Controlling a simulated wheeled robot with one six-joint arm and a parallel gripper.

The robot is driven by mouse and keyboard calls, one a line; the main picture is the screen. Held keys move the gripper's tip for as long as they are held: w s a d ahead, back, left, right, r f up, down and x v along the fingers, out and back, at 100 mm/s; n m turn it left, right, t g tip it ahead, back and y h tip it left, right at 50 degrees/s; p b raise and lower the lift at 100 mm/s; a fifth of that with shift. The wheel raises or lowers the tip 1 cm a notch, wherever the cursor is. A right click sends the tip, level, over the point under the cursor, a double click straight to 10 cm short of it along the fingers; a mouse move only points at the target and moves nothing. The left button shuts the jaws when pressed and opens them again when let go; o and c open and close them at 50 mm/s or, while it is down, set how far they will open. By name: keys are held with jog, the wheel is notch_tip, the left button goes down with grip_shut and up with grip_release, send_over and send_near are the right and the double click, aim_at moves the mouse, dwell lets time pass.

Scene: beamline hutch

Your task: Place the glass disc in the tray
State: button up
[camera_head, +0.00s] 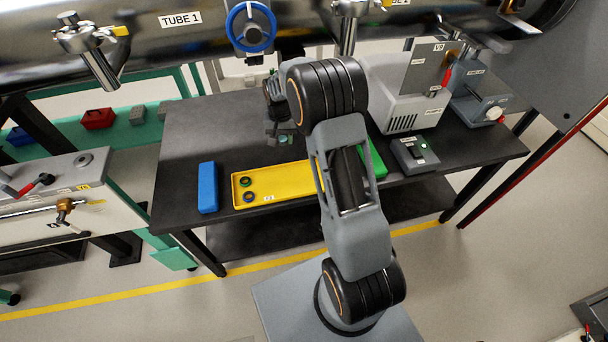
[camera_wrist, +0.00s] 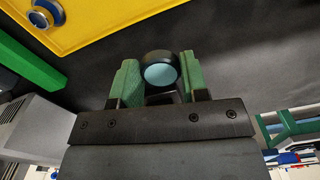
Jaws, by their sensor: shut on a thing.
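My gripper (camera_wrist: 152,84) has green finger pads shut on a small round disc with a black rim and a pale blue, glassy face (camera_wrist: 161,74). In the head view my gripper (camera_head: 281,133) is over the dark table behind the yellow tray, and the held glass disc shows as a small teal spot (camera_head: 283,139). The yellow tray (camera_head: 280,187) lies on the table nearer the front; its right end is hidden by my arm. In the wrist view the tray (camera_wrist: 105,22) is at the upper left, apart from the disc.
A grey control box (camera_head: 415,153) and larger instruments (camera_head: 415,95) occupy the table's right. The dark table's back left is clear.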

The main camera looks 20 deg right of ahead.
jog(key=s+d+f, duration=0.2)
jog(key=s+d, duration=0.1)
jog(key=s, duration=0.1)
send_over(309, 177)
jog(key=f, duration=0.3)
jog(key=w+f+p, duration=0.1)
jog(key=shift+a+f, duration=0.3)
jog(key=shift+a, duration=0.1)
jog(key=shift+s+d+f, duration=0.3)
jog(key=shift+s+f, duration=0.15)
jog(key=shift+f, duration=0.2)
jog(key=shift+s+d+f, duration=0.1)
jog(key=shift+s+f, duration=0.1)
jog(key=shift+f, duration=1.55)
jog(key=shift+f, duration=0.2)
jog(key=o, duration=0.9)
jog(key=shift+r, duration=0.1)
